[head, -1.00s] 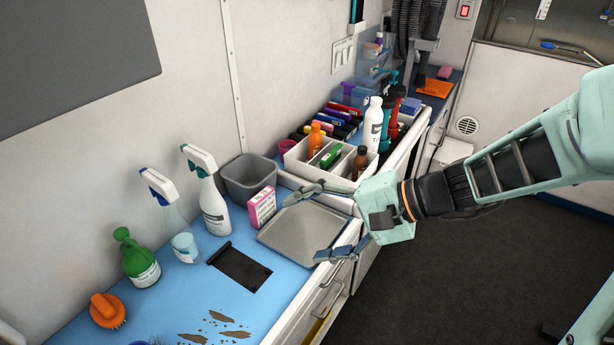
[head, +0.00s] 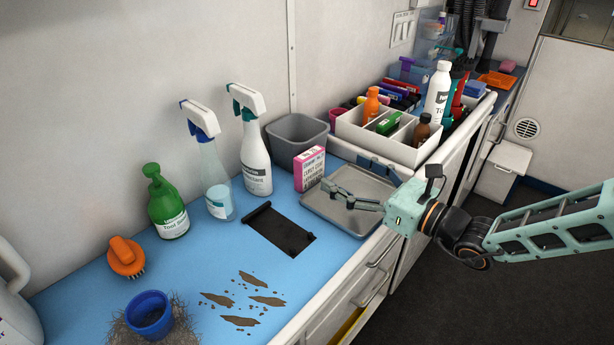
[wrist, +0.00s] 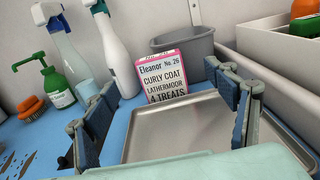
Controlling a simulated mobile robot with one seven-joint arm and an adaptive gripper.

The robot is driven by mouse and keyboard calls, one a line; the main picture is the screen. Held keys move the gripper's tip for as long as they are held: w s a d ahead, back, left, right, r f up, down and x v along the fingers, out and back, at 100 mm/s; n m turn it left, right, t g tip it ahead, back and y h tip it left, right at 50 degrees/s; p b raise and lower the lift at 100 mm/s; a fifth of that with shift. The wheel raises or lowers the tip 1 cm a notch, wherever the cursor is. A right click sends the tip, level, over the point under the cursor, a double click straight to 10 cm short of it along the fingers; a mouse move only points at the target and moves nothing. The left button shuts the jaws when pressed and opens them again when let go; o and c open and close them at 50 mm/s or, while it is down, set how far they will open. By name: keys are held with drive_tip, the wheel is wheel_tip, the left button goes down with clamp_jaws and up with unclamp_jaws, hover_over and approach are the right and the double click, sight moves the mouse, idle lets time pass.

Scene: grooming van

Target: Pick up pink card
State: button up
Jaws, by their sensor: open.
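The pink card (head: 309,169) stands upright on the blue counter, at the back left edge of the grey tray (head: 345,219), in front of the grey bin. In the wrist view the card (wrist: 163,77) shows its printed front, with "Eleanor No. 26" at the top, between and beyond my fingers. My gripper (head: 347,196) is open and empty above the tray, to the right of the card and apart from it. In the wrist view my gripper (wrist: 165,125) has its two blue-padded fingers spread wide. The lower part of the card is partly hidden by the tray rim in the wrist view.
A grey bin (head: 297,138) stands behind the card. Two spray bottles (head: 254,150) and a green bottle (head: 168,208) stand to the left. A white organiser (head: 350,133) with bottles is at the back right. A black strip (head: 279,229) lies in front of the card.

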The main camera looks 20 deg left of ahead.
sight(314, 156)
drive_tip(key=b+x, duration=0.2)
drive_tip(key=x, duration=0.7)
drive_tip(key=shift+s+b, duration=0.2)
drive_tip(key=shift+b, duration=0.2)
drive_tip(key=shift+c, duration=0.6)
drive_tip(key=c, duration=1.1)
drive_tip(key=shift+r, duration=0.1)
